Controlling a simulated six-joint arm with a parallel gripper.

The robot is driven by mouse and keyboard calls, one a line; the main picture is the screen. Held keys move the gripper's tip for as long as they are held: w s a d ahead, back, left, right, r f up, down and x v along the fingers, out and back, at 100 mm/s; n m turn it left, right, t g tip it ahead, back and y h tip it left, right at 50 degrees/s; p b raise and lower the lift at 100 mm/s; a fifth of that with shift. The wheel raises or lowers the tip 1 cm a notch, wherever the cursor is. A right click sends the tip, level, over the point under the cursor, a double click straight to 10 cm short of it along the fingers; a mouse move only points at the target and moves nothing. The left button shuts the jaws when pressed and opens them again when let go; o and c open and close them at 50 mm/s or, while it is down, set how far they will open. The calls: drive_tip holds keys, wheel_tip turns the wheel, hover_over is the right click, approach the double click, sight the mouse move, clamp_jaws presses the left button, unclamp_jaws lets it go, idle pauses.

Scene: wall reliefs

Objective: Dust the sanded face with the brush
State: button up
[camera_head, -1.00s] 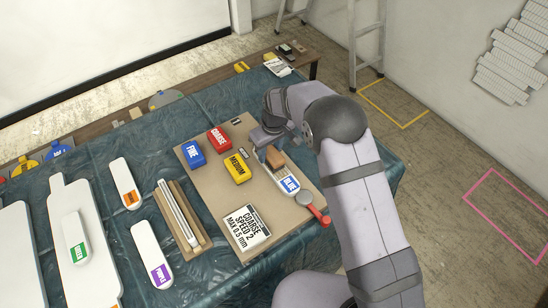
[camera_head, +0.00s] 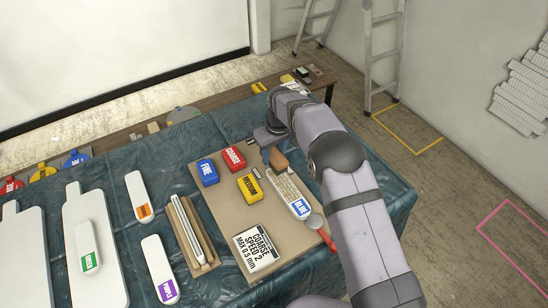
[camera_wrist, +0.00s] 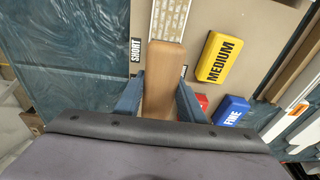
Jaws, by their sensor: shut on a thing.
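My gripper (camera_wrist: 160,100) is shut on a brown wooden piece (camera_wrist: 168,65), which appears to be the brush; no bristles show. In the head view the brown piece (camera_head: 279,157) is at the far end of the blue-labelled white piece (camera_head: 302,207). That piece has a pale, speckled face (camera_head: 287,188), which also shows in the wrist view (camera_wrist: 170,18) just beyond the brown piece. I cannot tell whether the brown piece touches the face. My gripper (camera_head: 270,138) is partly hidden by my arm in the head view.
Blue FINE (camera_head: 208,172), red COARSE (camera_head: 234,158) and yellow MEDIUM (camera_head: 250,188) blocks stand on the tan board (camera_head: 225,215). A red-handled round tool (camera_head: 325,235) is beside the blue-labelled piece.

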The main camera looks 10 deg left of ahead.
drive_tip(key=shift+r+p, duration=1.1)
drive_tip(key=shift+r, duration=0.9)
